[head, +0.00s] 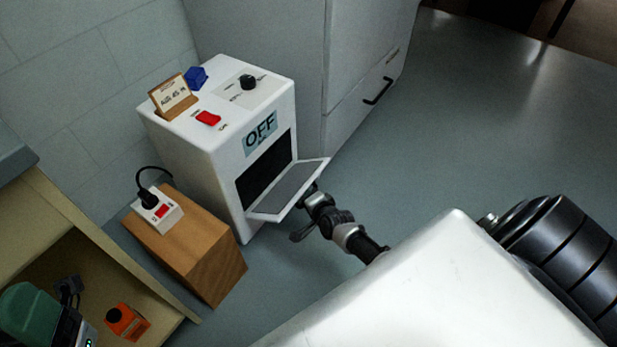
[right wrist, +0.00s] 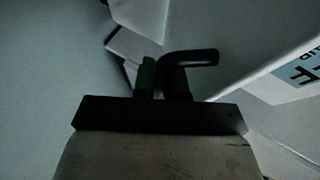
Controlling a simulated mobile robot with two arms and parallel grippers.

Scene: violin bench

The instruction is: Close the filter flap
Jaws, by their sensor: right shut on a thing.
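The white filter machine (head: 200,150) stands on the floor with a label reading OFF on its front. Its filter flap (head: 288,190) is open, hinged at the bottom and sloping outward from a dark opening (head: 264,171). My right gripper (head: 312,196) is at the flap's outer edge. In the right wrist view my right gripper (right wrist: 162,82) is shut on a dark bent handle (right wrist: 195,57), which appears to belong to the flap. That view is dark, so the exact contact is hard to see. My left gripper is not in view.
A wooden block (head: 190,250) with a switched socket (head: 157,208) stands left of the machine. A grey cabinet (head: 365,70) with a black handle stands behind. The floor to the right is clear.

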